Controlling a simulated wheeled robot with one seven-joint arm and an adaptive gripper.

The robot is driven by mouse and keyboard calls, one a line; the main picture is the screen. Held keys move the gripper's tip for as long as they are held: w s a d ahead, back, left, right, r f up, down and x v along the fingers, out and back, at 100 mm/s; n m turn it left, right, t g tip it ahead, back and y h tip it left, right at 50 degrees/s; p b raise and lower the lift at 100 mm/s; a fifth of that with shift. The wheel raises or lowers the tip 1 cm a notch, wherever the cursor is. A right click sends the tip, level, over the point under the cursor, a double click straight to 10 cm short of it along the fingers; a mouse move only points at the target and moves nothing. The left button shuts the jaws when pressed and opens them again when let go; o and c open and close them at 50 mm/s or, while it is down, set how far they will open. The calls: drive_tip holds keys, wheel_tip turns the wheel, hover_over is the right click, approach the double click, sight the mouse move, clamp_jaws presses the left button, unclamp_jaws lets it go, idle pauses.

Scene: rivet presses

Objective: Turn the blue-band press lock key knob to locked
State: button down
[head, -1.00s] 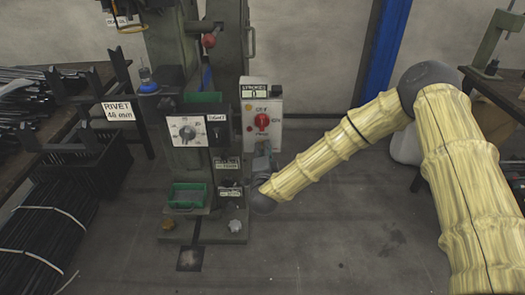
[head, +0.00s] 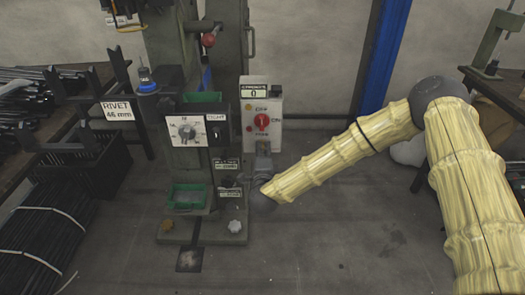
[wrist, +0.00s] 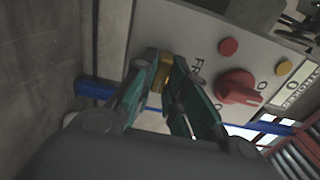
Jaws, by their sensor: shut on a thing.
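The press (head: 228,60) stands left of centre in the head view, with a pale control box (head: 254,88) on its right side. In the wrist view a small brass knob (wrist: 164,70) sits on the box face beside lettering that seems to begin "FRE". My gripper (wrist: 160,76) is shut on this knob, one teal finger on each side. In the head view my gripper (head: 263,152) is at the lower part of the box and hides the knob. The knob's exact angle cannot be told.
A larger red switch (wrist: 238,87) is beside the gripper on the same box, with a red button and a yellow button close by. A dial box (head: 188,132) and a green tray (head: 187,196) are to the left.

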drive_tip(key=c, duration=1.4)
unclamp_jaws()
drive_tip(key=shift+c, duration=0.2)
drive_tip(key=s, duration=1.2)
drive_tip(key=shift+f, duration=0.1)
